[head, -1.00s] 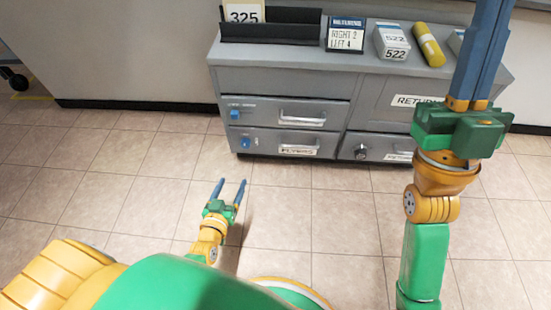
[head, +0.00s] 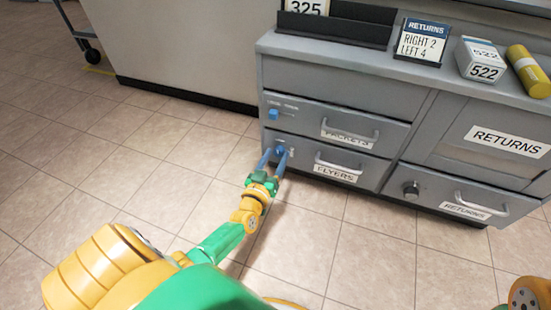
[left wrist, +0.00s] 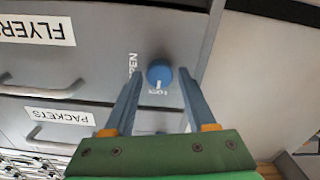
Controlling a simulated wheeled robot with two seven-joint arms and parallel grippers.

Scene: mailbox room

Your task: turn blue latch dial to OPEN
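The blue latch dial (head: 279,148) is on the left end of the FLYERS drawer front. In the left wrist view, which is upside down, the dial (left wrist: 159,72) is a round blue knob with a white mark. The word OPEN stands to the dial's left there. My left gripper (head: 275,153) is open, its blue fingers apart on either side of the dial; the left wrist view shows the fingers (left wrist: 160,75) straddling it. I cannot tell whether they touch it. My right gripper is out of view.
A second blue knob (head: 273,114) is on the PACKETS drawer just above. The drawer handles (head: 350,134) stick out to the right. A dark knob (head: 411,190) is on the lower RETURNS drawer. The tiled floor in front is clear.

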